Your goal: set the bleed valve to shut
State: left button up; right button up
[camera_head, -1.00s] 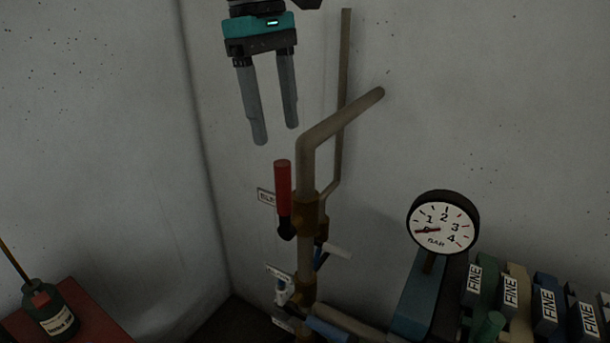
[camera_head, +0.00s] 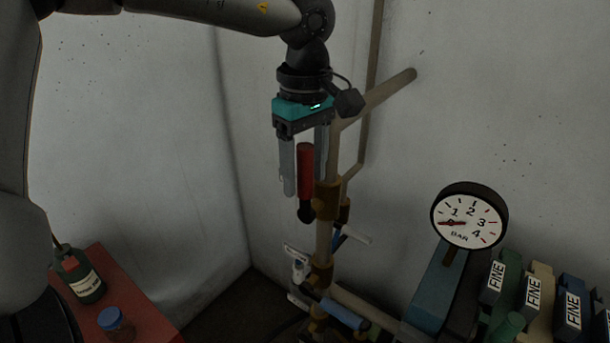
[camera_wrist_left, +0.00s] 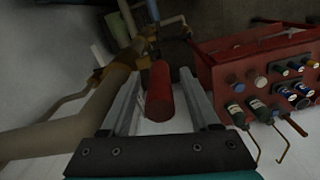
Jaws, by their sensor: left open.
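The valve's red handle (camera_head: 305,168) stands upright, parallel to the vertical pipe, in the head view. Its dark lower end joins a brass valve body (camera_head: 327,200) on the pipe. My left gripper (camera_head: 305,190) points down from above with its fingers either side of the red handle. The gripper is open, and a gap shows between each finger and the handle in the left wrist view, where the red handle (camera_wrist_left: 159,92) lies between the fingers. The label seen beside this valve earlier is hidden now. My right gripper is out of view.
A round gauge (camera_head: 469,216) reads near zero at right. A red cart (camera_head: 143,300) with bottles stands at lower left. The pipe runs close beside my gripper.

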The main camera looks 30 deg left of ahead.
pick_arm(q)
jog(key=shift+f, duration=0.85)
jog(key=shift+c, duration=0.2)
grip_shut()
dwell(0.7)
